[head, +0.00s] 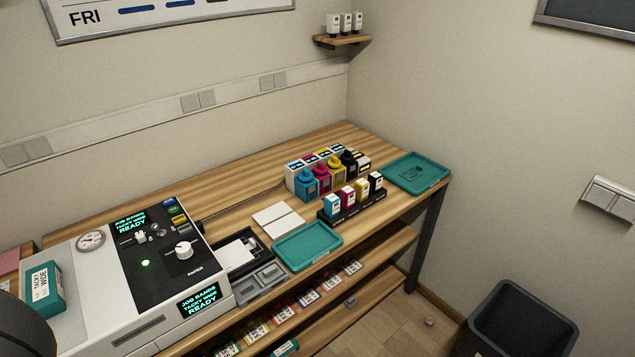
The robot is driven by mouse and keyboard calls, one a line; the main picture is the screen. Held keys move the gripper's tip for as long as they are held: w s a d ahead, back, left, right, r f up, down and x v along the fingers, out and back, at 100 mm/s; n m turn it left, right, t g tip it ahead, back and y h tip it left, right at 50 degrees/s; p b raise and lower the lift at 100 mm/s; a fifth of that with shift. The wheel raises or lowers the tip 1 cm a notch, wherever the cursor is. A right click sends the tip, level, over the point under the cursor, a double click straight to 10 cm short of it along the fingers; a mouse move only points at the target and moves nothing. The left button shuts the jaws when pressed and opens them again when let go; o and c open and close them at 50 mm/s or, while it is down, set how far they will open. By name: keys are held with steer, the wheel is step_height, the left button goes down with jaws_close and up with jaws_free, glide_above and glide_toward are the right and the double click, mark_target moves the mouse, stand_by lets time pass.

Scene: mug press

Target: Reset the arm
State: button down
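My gripper is not in view, so its opening and anything it may hold are hidden. A white press machine (75,275) with a black control panel (155,240) fills the left front of the wooden bench (255,195).
A teal tray (307,246), white sheets (278,221), colored ink bottles (323,177), small cartridges (361,188) and another teal tray (416,172) stand right of the machine. Labelled packs (308,297) line the shelf below. A dark bin (520,325) stands on the floor.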

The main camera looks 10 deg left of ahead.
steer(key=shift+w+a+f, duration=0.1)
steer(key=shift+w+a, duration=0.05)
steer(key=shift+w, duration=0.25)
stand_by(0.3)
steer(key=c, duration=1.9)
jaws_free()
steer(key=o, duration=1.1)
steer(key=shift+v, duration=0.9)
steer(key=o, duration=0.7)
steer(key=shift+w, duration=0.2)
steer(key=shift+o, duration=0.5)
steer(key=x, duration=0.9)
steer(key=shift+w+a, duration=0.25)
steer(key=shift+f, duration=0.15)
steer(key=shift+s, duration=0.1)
